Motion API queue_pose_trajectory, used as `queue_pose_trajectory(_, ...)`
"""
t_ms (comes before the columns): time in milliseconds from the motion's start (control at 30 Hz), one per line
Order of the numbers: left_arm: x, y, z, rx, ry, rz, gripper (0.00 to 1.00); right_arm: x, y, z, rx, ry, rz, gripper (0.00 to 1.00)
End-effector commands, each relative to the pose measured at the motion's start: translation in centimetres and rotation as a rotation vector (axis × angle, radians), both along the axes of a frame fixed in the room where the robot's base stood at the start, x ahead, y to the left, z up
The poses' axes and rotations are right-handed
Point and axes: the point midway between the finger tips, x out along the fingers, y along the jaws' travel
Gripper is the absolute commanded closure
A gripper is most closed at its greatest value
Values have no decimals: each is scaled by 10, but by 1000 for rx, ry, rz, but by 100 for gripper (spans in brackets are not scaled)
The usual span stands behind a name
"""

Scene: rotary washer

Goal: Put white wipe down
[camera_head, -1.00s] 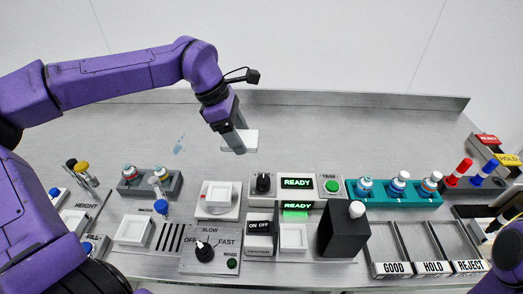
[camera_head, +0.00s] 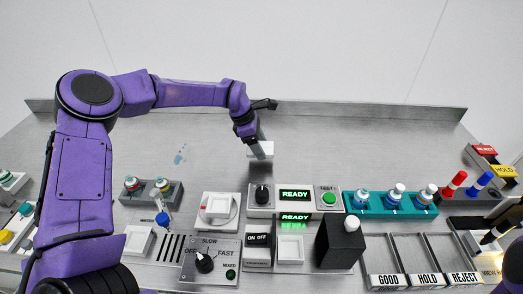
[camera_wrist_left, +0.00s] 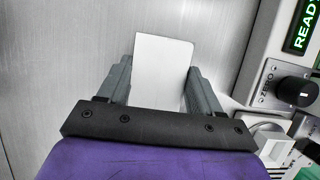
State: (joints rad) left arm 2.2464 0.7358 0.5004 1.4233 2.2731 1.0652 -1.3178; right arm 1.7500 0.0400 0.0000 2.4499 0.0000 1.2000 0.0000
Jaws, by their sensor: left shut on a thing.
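My left gripper (camera_head: 259,151) is at the back middle of the steel worktop, behind the panel with the READY display. It is shut on the white wipe (camera_head: 267,148), a flat white rectangle that sticks out beyond the fingers. In the left wrist view the wipe (camera_wrist_left: 163,65) lies between the two grey fingers of the gripper (camera_wrist_left: 158,80). I cannot tell whether the wipe touches the worktop. A blue smear (camera_head: 180,154) is on the worktop to the left of the gripper. My right gripper is not in view.
The READY panel (camera_head: 295,196) with a black knob stands in front of the gripper. A teal rack (camera_head: 391,203) holds several vials at right. A grey rack (camera_head: 150,193) with vials is at left. The worktop around the smear is clear.

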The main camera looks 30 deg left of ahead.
Motion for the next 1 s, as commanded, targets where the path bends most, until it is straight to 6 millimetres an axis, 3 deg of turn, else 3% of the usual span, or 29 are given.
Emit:
queue_pose_trajectory(200,2,0,-32,1,3,-1,60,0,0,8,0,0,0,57)
queue_pose_trajectory(533,2,0,-38,-1,1,-2,60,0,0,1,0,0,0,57)
queue_pose_trajectory(567,2,-1,-37,-1,1,-2,29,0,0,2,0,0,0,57)
queue_pose_trajectory(600,2,-1,-36,0,2,-2,16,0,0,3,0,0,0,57)
queue_pose_trajectory(633,2,-1,-36,0,2,-2,10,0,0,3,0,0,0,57)
queue_pose_trajectory(1000,1,-1,-35,0,3,-2,10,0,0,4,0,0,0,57)
